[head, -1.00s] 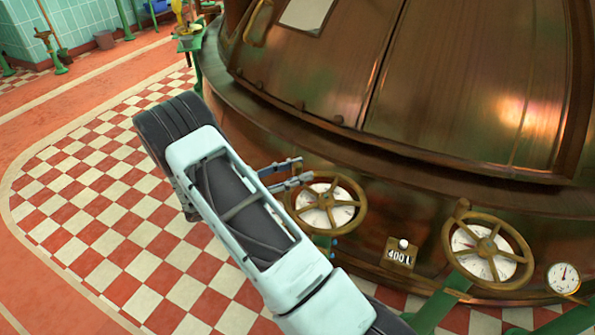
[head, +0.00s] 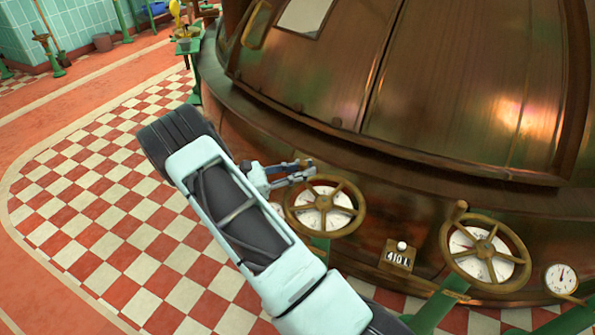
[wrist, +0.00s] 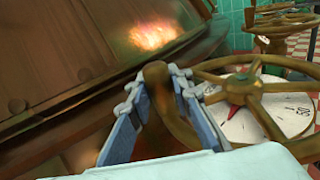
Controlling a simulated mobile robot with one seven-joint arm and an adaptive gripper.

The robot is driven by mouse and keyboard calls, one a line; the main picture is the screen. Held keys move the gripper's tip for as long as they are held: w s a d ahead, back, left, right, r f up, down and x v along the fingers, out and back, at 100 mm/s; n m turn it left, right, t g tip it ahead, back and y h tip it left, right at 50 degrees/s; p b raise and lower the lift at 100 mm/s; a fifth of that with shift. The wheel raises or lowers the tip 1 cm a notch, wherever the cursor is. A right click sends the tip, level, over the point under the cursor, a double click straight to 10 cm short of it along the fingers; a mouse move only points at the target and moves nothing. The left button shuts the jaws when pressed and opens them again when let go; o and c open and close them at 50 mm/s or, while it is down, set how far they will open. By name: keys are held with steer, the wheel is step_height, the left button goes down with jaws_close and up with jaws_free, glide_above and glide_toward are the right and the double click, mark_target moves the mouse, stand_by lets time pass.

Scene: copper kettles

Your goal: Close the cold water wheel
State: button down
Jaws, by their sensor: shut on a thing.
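The left brass handwheel (head: 324,236) stands over a white dial against the copper kettle in the head view. In the wrist view its spoked rim (wrist: 285,62) is at the right, above a dial (wrist: 232,118) with a red pointer. My gripper (head: 308,169) is at the wheel's upper left rim. In the wrist view its fingers lie on both sides of the wheel's brown handle knob (wrist: 156,72), and the gripper is shut on it. No label tells me which wheel is cold water.
A second brass handwheel (head: 486,248) stands to the right with its own dial. Between the wheels a counter (head: 397,257) reads 410 L. A small round gauge (head: 561,279) is at far right. The copper kettle (head: 450,90) fills the back; checkered floor (head: 90,220) is open at left.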

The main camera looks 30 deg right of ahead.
steer(key=shift+d, duration=0.35)
steer(key=c, duration=1.7)
jaws_free()
steer(key=shift+c, duration=0.2)
steer(key=w+a, duration=0.1)
steer(key=a, duration=1.1)
steer(key=shift+w, duration=0.2)
